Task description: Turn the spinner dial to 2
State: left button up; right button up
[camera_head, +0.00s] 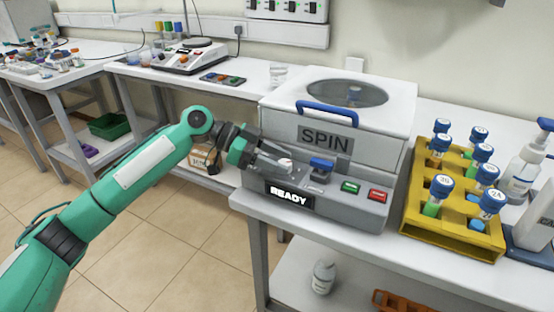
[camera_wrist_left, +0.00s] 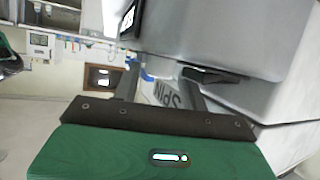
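The spinner (camera_head: 380,115) is a grey and white machine on the bench, with a SPIN label, a closed lid and a lit READY display (camera_head: 289,195). Its blue dial (camera_head: 321,163) sits on the sloped front panel, left of a green button (camera_head: 350,187) and a red button (camera_head: 377,195). My left gripper (camera_head: 293,167) is in front of the panel, just left of the dial and apart from it. In the left wrist view its fingers (camera_wrist_left: 160,80) are spread with the SPIN label seen between them; it is empty. The dial's number marks are too small to read. My right gripper is not in view.
A yellow rack (camera_head: 412,223) with several blue-capped tubes stands right of the spinner. A white bottle (camera_head: 524,165) is at the far right. A blue handle (camera_head: 327,112) arches across the lid's front above the dial. A hot plate (camera_head: 187,60) stands on the back bench.

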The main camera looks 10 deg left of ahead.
pick_arm(q)
jog(key=shift+o, duration=0.4)
jog(key=shift+a, duration=0.3)
jog(key=v, duration=1.3)
jog(key=shift+r, duration=0.1)
